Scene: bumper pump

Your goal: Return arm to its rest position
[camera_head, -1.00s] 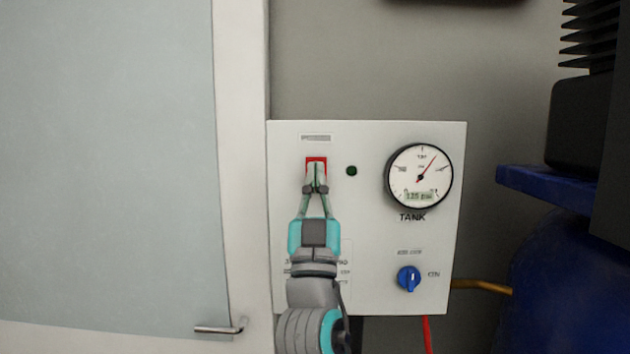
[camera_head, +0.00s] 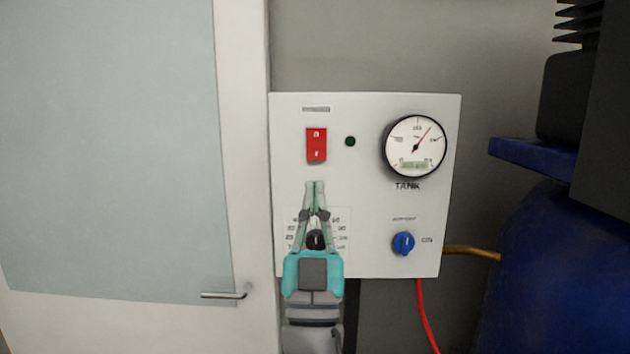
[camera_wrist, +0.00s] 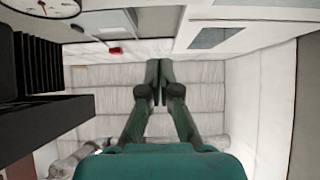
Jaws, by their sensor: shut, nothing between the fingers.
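My gripper (camera_head: 315,187) is shut and empty, in front of the white control panel (camera_head: 375,258) and below the red rocker switch (camera_head: 316,157). It stands apart from the switch in the head view and hides part of a printed label. In the wrist view, my gripper's fingers (camera_wrist: 159,65) are closed together, pointing away from the camera, with nothing between them. A small red thing (camera_wrist: 115,50) shows beyond them at upper left, too small to identify surely.
The panel carries a tank gauge (camera_head: 415,147), a dark indicator lamp (camera_head: 350,141) and a blue knob (camera_head: 402,243). A door with a handle (camera_head: 228,293) is at left. A blue tank (camera_head: 545,265) and a red hose (camera_head: 426,320) are at right.

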